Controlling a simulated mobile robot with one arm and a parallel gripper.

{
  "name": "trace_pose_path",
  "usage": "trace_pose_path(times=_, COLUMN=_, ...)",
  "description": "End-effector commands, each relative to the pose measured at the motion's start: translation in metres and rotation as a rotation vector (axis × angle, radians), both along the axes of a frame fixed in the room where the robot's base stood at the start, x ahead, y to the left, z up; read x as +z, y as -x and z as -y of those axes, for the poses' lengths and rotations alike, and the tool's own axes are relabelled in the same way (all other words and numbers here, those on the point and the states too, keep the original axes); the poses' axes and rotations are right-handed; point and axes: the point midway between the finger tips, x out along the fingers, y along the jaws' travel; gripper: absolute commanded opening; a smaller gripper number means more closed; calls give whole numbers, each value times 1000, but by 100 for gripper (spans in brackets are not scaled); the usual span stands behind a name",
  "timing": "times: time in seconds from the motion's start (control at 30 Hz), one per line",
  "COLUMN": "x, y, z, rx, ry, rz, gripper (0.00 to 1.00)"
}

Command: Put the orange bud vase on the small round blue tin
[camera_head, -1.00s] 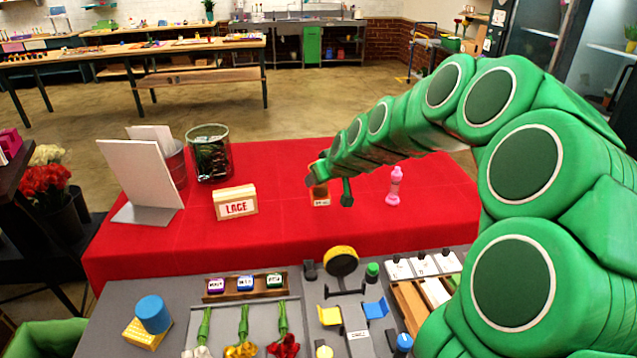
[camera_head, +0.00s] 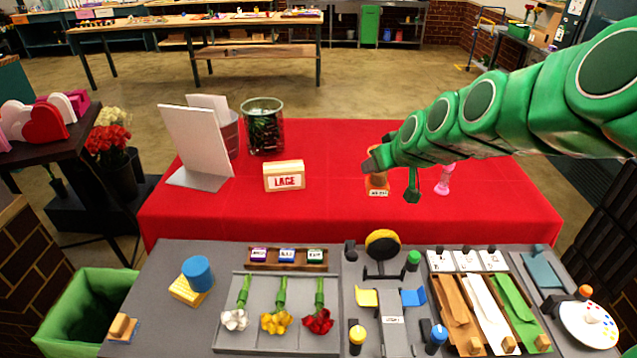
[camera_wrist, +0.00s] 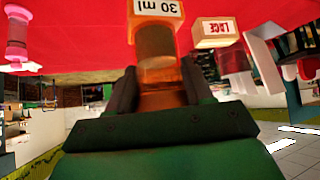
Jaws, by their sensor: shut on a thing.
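The orange bud vase (camera_head: 377,182) is over the red cloth, at the far side of the grey bench; whether it touches the cloth I cannot tell. In the wrist view the vase (camera_wrist: 157,45) is see-through orange with a white "30 ml" label and sits between my fingers. My gripper (camera_wrist: 158,92) is shut on it; in the head view my gripper (camera_head: 372,163) hides its upper part. A round blue tin (camera_head: 198,272) stands at the left of the grey bench, on or against a yellow block (camera_head: 184,292), with its top clear.
A pink bottle (camera_head: 445,180) stands right of the vase. A "LACE" box (camera_head: 284,177), a white board (camera_head: 196,142) and a glass jar (camera_head: 263,128) stand to its left. A flower tray (camera_head: 235,342) lies right of the tin. Clear red cloth lies in front of the box.

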Motion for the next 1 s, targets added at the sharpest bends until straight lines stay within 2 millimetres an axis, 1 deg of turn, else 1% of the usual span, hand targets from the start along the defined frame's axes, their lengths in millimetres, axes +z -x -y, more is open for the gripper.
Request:
trace_pose_path(times=0.2, x=1, y=2, z=-3, rx=8, ry=0, rz=1, gripper=0)
trace_pose_path(times=0.27, x=1, y=3, z=-9, rx=25, ry=-2, rz=0, gripper=0)
trace_pose_path(times=0.37, x=1, y=7, z=-27, rx=85, ry=-2, rz=0, gripper=0)
trace_pose_path(times=0.47, x=0, y=16, z=-55, rx=180, ry=-4, rz=0, gripper=0)
trace_pose_path(times=0.6, x=1, y=32, z=-99, rx=336, ry=-5, rz=2, gripper=0)
trace_pose_path(times=0.67, x=1, y=40, z=-116, rx=403, ry=-4, rz=2, gripper=0)
trace_pose_path(times=0.8, x=2, y=61, z=-155, rx=559, ry=-2, rz=2, gripper=0)
trace_pose_path(times=1.0, x=3, y=96, z=-204, rx=775, ry=-2, rz=1, gripper=0)
